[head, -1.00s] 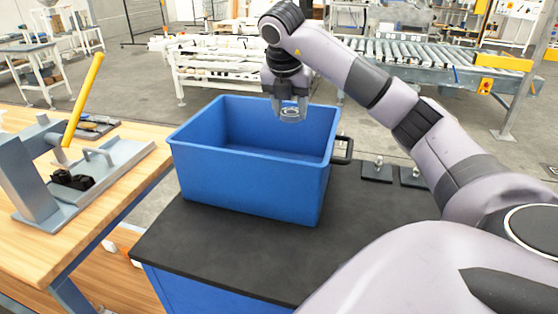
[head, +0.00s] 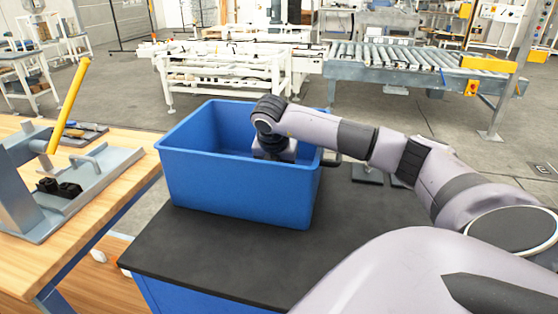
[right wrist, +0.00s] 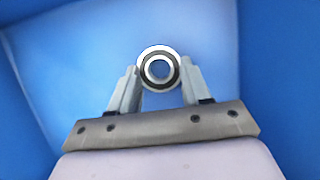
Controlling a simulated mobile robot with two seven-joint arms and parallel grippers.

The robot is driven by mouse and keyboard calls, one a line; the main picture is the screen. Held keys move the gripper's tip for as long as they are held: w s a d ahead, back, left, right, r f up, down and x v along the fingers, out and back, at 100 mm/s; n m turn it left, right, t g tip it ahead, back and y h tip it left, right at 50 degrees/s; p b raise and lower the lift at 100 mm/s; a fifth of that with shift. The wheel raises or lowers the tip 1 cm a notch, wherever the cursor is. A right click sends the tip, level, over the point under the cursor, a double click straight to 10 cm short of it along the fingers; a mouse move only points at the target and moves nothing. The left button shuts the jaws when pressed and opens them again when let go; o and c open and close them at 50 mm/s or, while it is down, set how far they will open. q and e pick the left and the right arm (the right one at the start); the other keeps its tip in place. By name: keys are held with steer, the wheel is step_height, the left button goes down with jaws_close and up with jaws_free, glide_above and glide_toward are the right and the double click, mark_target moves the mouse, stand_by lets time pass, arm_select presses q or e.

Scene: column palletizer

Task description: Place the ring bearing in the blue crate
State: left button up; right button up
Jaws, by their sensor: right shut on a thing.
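The blue crate (head: 240,188) stands on a black-topped cart, open at the top. My right arm reaches over the crate from the right, and its gripper is lowered inside, with the fingertips hidden behind the front wall in the head view. In the right wrist view my right gripper (right wrist: 159,85) is shut on the ring bearing (right wrist: 145,73), a small steel ring with a dark band. Blue crate surfaces fill the background there. The gap between the bearing and the crate floor cannot be judged. My left gripper is not in view.
A wooden bench (head: 105,208) with a yellow-handled press (head: 68,105) stands at the left. The black cart top (head: 225,250) is clear in front of the crate. A black handle sticks out at the crate's right side. A roller conveyor (head: 400,62) stands behind.

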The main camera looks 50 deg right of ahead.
steer(key=shift+f, duration=0.1)
steer(key=o, duration=1.1)
steer(key=shift+o, duration=0.2)
steer(key=v, duration=1.2)
